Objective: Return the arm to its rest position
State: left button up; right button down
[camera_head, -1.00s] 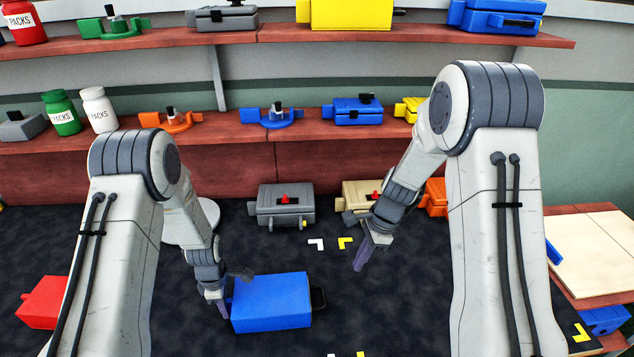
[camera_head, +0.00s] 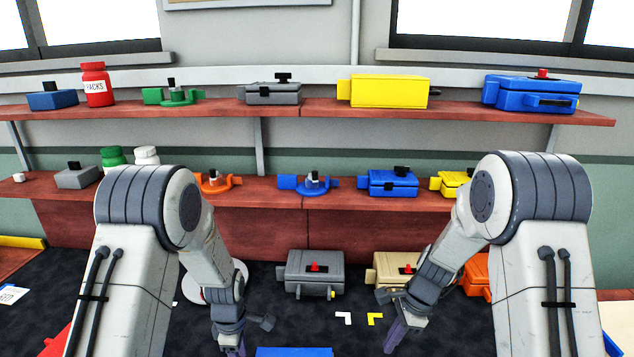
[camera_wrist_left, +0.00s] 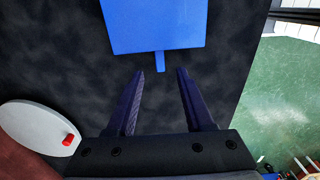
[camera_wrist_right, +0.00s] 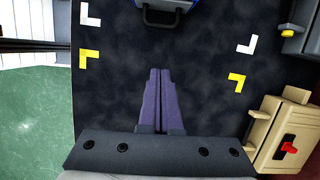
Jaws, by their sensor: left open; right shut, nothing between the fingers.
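My right gripper (camera_head: 398,338) points down over the dark table mat, right of centre in the head view. In the right wrist view its fingers (camera_wrist_right: 161,72) are shut together with nothing between them. My left gripper (camera_head: 233,350) hangs over the mat left of centre. In the left wrist view its fingers (camera_wrist_left: 160,72) are apart and empty. A blue case (camera_head: 293,352) shows only its top edge at the bottom of the head view. In the left wrist view the blue case (camera_wrist_left: 155,25) lies beyond the open fingertips, its small tab pointing at the gap.
A grey box (camera_head: 315,272) and a tan box (camera_head: 388,268) with red knobs stand at the mat's back. An orange box (camera_head: 475,275) is partly behind my right arm. White (camera_head: 343,317) and yellow (camera_head: 375,318) corner marks lie between the arms. Two shelves hold boxes and jars.

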pick_arm(q)
notch_tip(320, 180, up, 3)
jog(key=shift+r, duration=0.2)
jog(key=s+d+r+m, duration=1)
jog(key=d+r+m, duration=0.1)
jog(key=m, duration=0.1)
pick_arm(e)
jog(key=s+a+r+n, duration=1)
jog(key=s+a+n, duration=0.1)
jog(key=n, duration=0.1)
pick_arm(q)
jog(key=s+d+r+m, duration=0.1)
jog(key=s+r+m, duration=0.1)
jog(key=s+m, duration=0.4)
jog(key=s+d+r+m+h, duration=0.1)
jog(key=s+r+m, duration=0.2)
jog(key=s+m, duration=0.4)
jog(key=shift+s+r, duration=0.25)
jog(key=shift+s, duration=0.7)
pick_arm(e)
jog(key=s+r+n+h, duration=0.1)
jog(key=s+r+n, duration=0.1)
jog(key=s+n, duration=0.4)
jog(key=s+r+n+h, duration=0.1)
jog(key=s+r+n, duration=0.1)
jog(key=s+n, duration=0.5)
jog(key=shift+s+a+r, duration=0.3)
jog(key=shift+s+a, duration=0.05)
jog(key=shift+s, duration=0.35)
